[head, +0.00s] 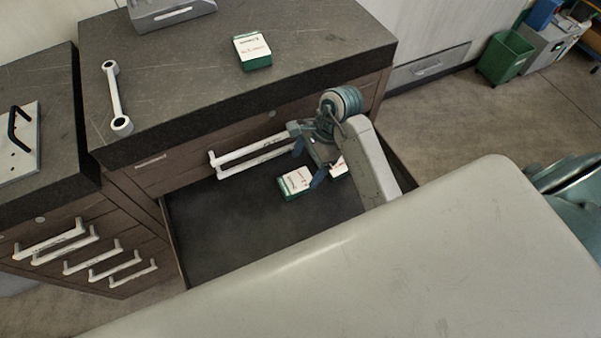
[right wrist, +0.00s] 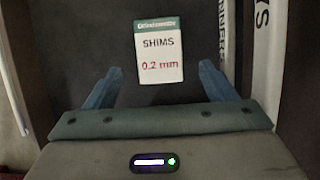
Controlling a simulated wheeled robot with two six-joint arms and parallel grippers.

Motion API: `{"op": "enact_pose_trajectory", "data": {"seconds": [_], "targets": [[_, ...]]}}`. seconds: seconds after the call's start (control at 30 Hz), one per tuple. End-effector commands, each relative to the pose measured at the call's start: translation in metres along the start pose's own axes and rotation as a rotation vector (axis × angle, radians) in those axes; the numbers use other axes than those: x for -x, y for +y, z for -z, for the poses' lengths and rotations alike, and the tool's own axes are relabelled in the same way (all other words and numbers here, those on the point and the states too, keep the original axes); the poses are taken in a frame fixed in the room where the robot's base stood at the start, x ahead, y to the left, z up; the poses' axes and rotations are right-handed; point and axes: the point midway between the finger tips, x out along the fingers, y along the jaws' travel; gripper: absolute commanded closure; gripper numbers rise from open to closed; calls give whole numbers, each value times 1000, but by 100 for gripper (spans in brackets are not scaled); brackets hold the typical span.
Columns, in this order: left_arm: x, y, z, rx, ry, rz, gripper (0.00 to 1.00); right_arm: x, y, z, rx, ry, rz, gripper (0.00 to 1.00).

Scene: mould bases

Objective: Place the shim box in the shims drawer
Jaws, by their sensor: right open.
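A green and white shim box (head: 295,182) lies label-up in the open drawer (head: 225,225), near its front-counter side. In the right wrist view a box labelled "SHIMS 0.2 mm" (right wrist: 160,52) lies just beyond the fingertips. My right gripper (head: 309,164) is over the drawer, open and empty, its blue fingers apart; it also shows in the right wrist view (right wrist: 160,88). A second white-labelled box (head: 338,167) in the drawer is partly hidden by my right arm. Another green and white box (head: 252,51) stands on the dark countertop. My left gripper is out of view.
White drawer handles (head: 250,152) are close to my right gripper. A double-ring wrench (head: 115,97) and a grey metal object (head: 172,12) lie on the countertop (head: 200,90). The left part of the drawer floor is bare. A green bin (head: 505,57) stands at the back right.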

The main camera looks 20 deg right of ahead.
Motion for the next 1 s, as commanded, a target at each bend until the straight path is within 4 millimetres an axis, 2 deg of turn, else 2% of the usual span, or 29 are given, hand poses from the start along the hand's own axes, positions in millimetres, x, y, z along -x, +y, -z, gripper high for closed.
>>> {"op": "enact_pose_trajectory", "data": {"seconds": [0.03,0.1,0.33,0.5,1.0], "targets": [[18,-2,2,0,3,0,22,19,0,-3,-1,3,0,22],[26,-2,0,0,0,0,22,31,0,-3,-2,2,0,22],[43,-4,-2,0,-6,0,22,56,0,-2,-1,1,-1,22],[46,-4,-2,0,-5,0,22,62,0,-1,-2,0,-1,22],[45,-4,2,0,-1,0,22,61,0,-2,-2,-6,4,22]]}}
